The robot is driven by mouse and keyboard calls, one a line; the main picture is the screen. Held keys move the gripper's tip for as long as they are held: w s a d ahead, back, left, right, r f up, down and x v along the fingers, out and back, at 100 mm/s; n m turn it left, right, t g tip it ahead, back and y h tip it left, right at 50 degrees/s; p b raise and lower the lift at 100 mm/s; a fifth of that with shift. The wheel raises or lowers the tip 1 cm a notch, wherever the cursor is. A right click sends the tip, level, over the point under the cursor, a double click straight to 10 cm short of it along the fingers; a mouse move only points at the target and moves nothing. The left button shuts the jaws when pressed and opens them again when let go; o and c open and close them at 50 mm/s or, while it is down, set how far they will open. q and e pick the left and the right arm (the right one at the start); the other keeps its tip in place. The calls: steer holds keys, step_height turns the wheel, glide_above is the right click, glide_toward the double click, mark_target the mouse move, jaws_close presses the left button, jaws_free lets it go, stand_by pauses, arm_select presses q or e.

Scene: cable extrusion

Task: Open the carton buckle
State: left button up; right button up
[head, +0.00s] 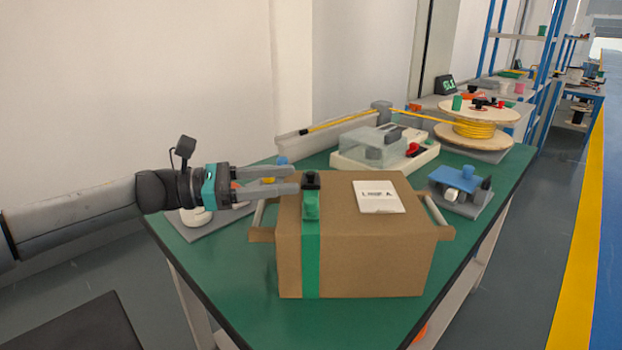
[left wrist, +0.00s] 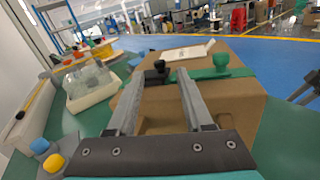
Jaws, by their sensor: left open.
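A brown carton (head: 365,250) stands on the green table with a green strap (head: 311,262) down its near side. Its buckle (head: 311,200) sits on top near the left edge, with a black part behind a green part. In the left wrist view, the black buckle part (left wrist: 158,70) shows between and beyond my fingertips, and the green knob (left wrist: 221,61) lies to their right. My left gripper (head: 297,181) is open beside the carton's upper left edge, its fingertips close to the buckle. I cannot tell whether they touch it.
A white label (head: 379,197) lies on the carton top, and handles stick out at its sides. A clear-covered machine (head: 370,146) and a yellow cable spool (head: 474,128) stand behind. A blue-topped fixture (head: 458,187) is at right. Small parts lie under my left arm.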

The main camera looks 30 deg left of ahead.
mark_target(306, 177)
arm_select(q)
steer(key=shift+x, duration=2.7)
steer(key=shift+c, duration=0.3)
jaws_close()
